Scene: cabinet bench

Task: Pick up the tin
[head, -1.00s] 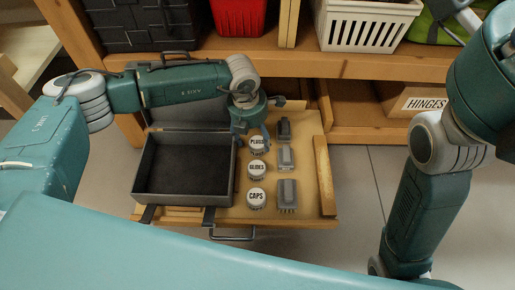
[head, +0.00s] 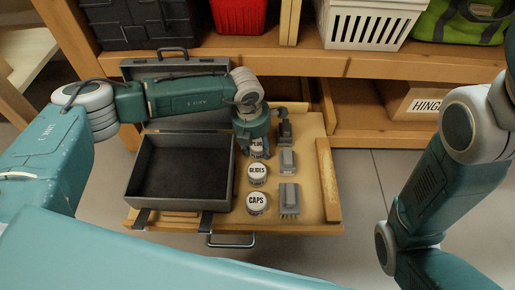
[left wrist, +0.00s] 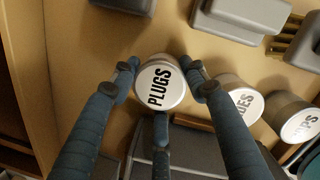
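Three round white-lidded tins stand in a row on the pulled-out wooden drawer: PLUGS (head: 257,150), GLIDES (head: 257,173) and CAPS (head: 256,203). My left gripper (head: 255,140) is over the PLUGS tin, the farthest one, and partly hides it. In the left wrist view the PLUGS tin (left wrist: 160,84) lies between my spread fingers (left wrist: 161,90), with two fingers at its sides and one below. The fingers look open, with small gaps beside the lid. The GLIDES tin (left wrist: 237,98) and the CAPS tin (left wrist: 296,120) are to the right there. My right gripper is outside the views.
An open dark case (head: 182,172) fills the drawer's left side. Several grey brush-like blocks (head: 289,198) stand right of the tins, close to my left gripper. The drawer's wooden edge (head: 327,180) is at the right. A shelf with crates stands behind.

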